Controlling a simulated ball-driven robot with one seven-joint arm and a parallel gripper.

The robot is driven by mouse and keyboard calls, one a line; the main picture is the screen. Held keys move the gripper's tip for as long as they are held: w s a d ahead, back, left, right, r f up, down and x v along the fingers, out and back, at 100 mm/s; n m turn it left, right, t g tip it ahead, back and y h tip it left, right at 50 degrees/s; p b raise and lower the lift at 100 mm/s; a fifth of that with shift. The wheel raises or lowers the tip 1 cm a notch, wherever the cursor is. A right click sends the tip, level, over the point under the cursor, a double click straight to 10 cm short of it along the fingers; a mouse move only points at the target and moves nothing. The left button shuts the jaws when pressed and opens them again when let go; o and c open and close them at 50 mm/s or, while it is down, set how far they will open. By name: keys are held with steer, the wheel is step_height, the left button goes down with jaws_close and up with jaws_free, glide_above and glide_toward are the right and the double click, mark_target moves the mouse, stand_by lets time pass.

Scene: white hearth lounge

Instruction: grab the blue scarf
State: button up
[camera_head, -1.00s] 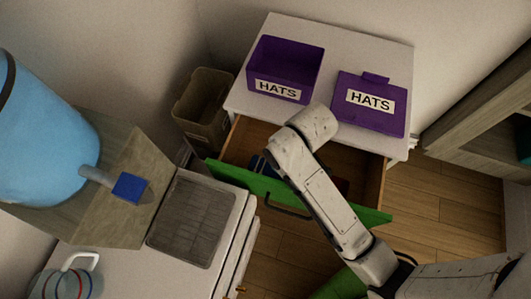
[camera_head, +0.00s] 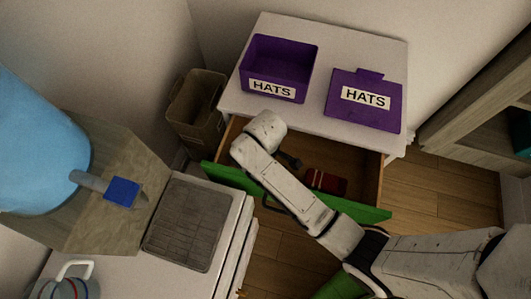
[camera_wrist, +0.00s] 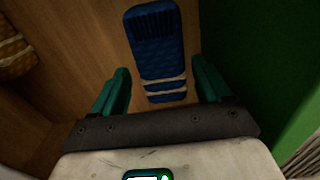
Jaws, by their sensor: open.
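The blue scarf (camera_wrist: 157,45) shows in the wrist view as a folded blue bundle with pale stripes and a fringed far end. It lies on the wooden floor of the open drawer (camera_head: 372,190). My gripper (camera_wrist: 160,85) is open, with its two teal fingers on either side of the scarf's near, striped end as seen from the wrist. I cannot tell how far above the scarf the fingers are. In the head view my arm hides the scarf and the fingers. The drawer's green front (camera_head: 228,178) shows on both sides of my arm.
A red folded item (camera_head: 326,181) lies farther right in the drawer, and a brown striped item (camera_wrist: 14,52) shows in the wrist view. A purple HATS box (camera_head: 280,60) and its lid (camera_head: 365,98) sit on the white cabinet top. A bin (camera_head: 195,108) stands left.

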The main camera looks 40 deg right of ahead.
steer(key=shift+f, duration=2.65)
steer(key=shift+c, duration=0.4)
steer(key=c, duration=0.7)
steer(key=shift+r, duration=0.1)
